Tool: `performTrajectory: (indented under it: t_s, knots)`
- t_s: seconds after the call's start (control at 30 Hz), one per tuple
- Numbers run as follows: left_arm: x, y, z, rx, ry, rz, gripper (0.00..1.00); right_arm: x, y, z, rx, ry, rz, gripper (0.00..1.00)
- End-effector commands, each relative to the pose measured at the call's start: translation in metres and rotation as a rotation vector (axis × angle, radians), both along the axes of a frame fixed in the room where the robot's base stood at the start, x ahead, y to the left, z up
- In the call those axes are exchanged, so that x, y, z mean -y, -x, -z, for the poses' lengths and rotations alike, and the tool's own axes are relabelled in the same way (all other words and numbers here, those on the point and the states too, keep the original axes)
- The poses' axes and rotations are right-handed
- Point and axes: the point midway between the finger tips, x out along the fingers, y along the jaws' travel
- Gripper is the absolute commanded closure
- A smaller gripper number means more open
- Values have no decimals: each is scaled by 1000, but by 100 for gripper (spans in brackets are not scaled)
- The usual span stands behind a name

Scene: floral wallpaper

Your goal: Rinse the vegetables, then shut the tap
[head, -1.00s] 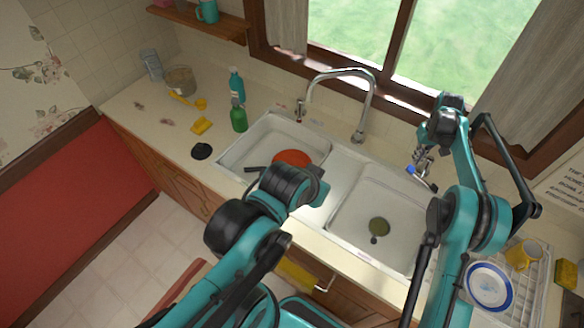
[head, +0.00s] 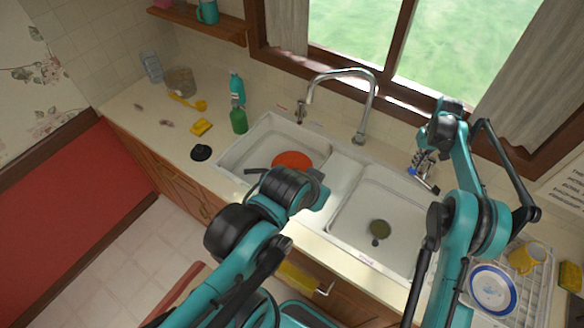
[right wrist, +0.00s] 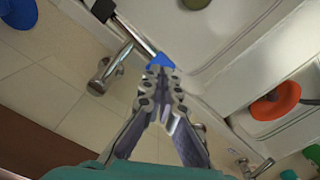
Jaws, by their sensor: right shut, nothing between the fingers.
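The chrome tap (head: 372,95) arches over the sink from the back, its spout toward the left basin; I see no water stream. An orange-red round thing (head: 293,159) lies in the left basin, partly behind my left arm; it also shows in the right wrist view (right wrist: 275,101). I cannot make out separate vegetables. My right gripper (head: 421,165) is shut and empty behind the right basin. In the right wrist view its fingertips (right wrist: 162,72) are right at a blue tip (right wrist: 163,60) beside a chrome bar; contact is unclear. My left gripper (head: 262,174) is over the left basin's front, its fingers mostly hidden.
The right basin (head: 355,225) holds only an olive round piece at its drain. Green bottles (head: 238,105), a yellow sponge (head: 202,127) and a black disc (head: 201,152) stand or lie left. A dish rack (head: 535,275) with plate and yellow mug stands right.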

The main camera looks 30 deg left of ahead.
Motion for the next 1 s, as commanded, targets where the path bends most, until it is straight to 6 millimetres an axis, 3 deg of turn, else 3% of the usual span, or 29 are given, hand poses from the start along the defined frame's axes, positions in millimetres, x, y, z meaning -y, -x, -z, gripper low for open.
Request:
performTrajectory:
  t_s: [0.57, 1.0]
  knots:
    - [0, 0, 1, 0, 0, 0, 100, 0, 0, 1, 0, 0, 0, 100]
    - [0, 0, 13, 0, 0, 0, 100, 0, 0, 18, 0, 0, 0, 100]
